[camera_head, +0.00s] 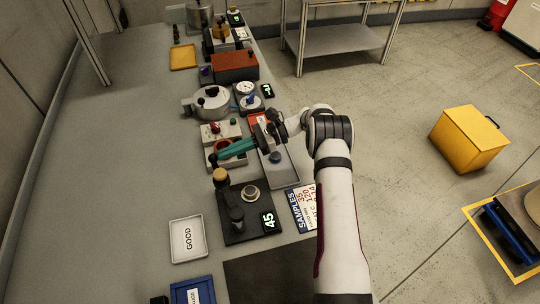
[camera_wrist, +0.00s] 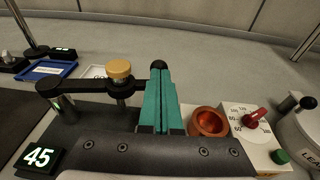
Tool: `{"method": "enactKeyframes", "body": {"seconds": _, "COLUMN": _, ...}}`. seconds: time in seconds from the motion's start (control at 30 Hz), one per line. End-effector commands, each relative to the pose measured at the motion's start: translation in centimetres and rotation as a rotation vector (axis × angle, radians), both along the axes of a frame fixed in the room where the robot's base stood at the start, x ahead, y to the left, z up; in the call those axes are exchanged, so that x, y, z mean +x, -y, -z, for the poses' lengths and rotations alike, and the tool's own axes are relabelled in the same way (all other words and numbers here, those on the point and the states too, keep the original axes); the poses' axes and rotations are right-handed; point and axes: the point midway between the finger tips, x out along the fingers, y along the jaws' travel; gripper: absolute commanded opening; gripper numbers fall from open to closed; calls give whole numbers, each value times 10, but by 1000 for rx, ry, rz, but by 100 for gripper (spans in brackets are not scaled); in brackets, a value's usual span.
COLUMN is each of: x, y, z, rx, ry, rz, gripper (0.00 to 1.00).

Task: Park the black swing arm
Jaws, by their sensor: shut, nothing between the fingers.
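The black swing arm (camera_head: 229,197) lies above a dark base plate (camera_head: 258,208) with a "45" display. A brass knob (camera_head: 221,175) sits on top of it. In the wrist view the swing arm (camera_wrist: 88,85) runs level from a post at left, past its brass knob (camera_wrist: 119,70), towards my fingers. My gripper (camera_head: 217,155) has teal fingers, shut and empty, just beyond the brass-knob end. In the wrist view my gripper (camera_wrist: 158,78) has a black ball (camera_wrist: 158,64) just past its tips. I cannot tell whether they touch or whether the ball belongs to the arm.
A heater box with a red dial (camera_wrist: 250,120) and an orange-brown bowl (camera_wrist: 208,122) stand close beside my fingers. A lidded pot (camera_head: 211,103) is farther along the bench. A GOOD tray (camera_head: 188,239) and blue tray (camera_head: 192,291) lie nearer. The bench's left side is clear.

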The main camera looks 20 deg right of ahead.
Motion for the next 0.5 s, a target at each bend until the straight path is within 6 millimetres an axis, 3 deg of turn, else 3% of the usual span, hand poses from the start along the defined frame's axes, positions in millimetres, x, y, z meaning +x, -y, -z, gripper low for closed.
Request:
{"method": "enactKeyframes", "body": {"seconds": 0.37, "x": -4, "y": -52, "z": -1, "rx": 1, "ry": 1, "rz": 3, "gripper": 0}}
{"method": "enactKeyframes", "body": {"seconds": 0.5, "x": -7, "y": -67, "z": 0, "rx": 0, "ry": 3, "rz": -86, "gripper": 0}}
